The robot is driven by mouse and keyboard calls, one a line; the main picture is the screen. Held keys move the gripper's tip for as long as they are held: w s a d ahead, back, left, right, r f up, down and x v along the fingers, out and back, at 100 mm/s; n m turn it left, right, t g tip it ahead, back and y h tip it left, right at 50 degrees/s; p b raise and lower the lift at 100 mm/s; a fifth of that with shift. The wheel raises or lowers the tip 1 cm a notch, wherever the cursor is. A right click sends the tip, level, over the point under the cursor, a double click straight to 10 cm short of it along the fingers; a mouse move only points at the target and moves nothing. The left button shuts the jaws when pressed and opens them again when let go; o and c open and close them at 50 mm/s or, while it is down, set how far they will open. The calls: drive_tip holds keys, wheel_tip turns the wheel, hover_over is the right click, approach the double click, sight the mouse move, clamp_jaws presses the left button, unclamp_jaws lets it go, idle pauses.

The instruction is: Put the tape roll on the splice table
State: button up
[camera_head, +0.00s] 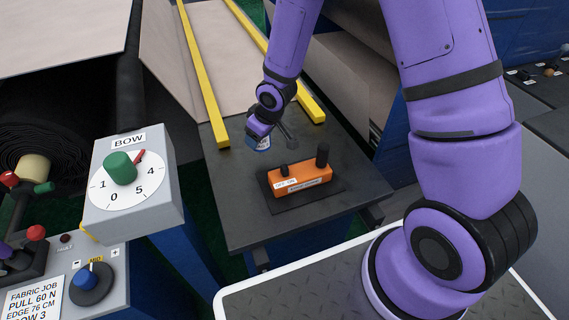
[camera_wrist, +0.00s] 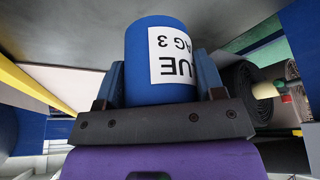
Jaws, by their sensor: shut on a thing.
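My gripper (camera_wrist: 165,95) is shut on a blue roll (camera_wrist: 145,40), with one finger on each side of it. The roll has a white label with black letters, partly readable as "UE" and "AG 3". In the head view my gripper (camera_head: 266,138) is over the far part of the dark table (camera_head: 245,225), and a small part of the blue roll (camera_head: 264,144) shows there with its white label. The dark table appears to be the splice table. I cannot tell whether the roll touches its top.
An orange block (camera_head: 300,179) with black knobs sits on a dark mat on the table. Two yellow rails (camera_head: 203,75) run along the pale sheet behind. A grey BOW dial box (camera_head: 130,190) stands at left. The table's front left is clear.

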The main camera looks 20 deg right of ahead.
drive_tip(key=s+a+n, duration=0.1)
drive_tip(key=a, duration=0.1)
drive_tip(key=s+a+n, duration=0.1)
drive_tip(key=s+a, duration=0.1)
drive_tip(key=s+a+n+g+y, duration=0.1)
drive_tip(key=a, duration=0.2)
drive_tip(key=shift+s+f+n, duration=0.4)
drive_tip(key=w+d, duration=0.2)
drive_tip(key=d, duration=0.2)
drive_tip(key=w+d+f, duration=0.1)
drive_tip(key=w+d, duration=0.1)
drive_tip(key=d, duration=0.3)
drive_tip(key=w+d, duration=0.3)
drive_tip(key=d, duration=0.2)
drive_tip(key=shift+w+f, duration=0.1)
drive_tip(key=shift+f, duration=1.9)
drive_tip(key=shift+f, duration=0.15)
drive_tip(key=o, duration=1)
drive_tip(key=shift+o, duration=0.2)
drive_tip(key=v, duration=1.2)
drive_tip(key=shift+d, duration=0.15)
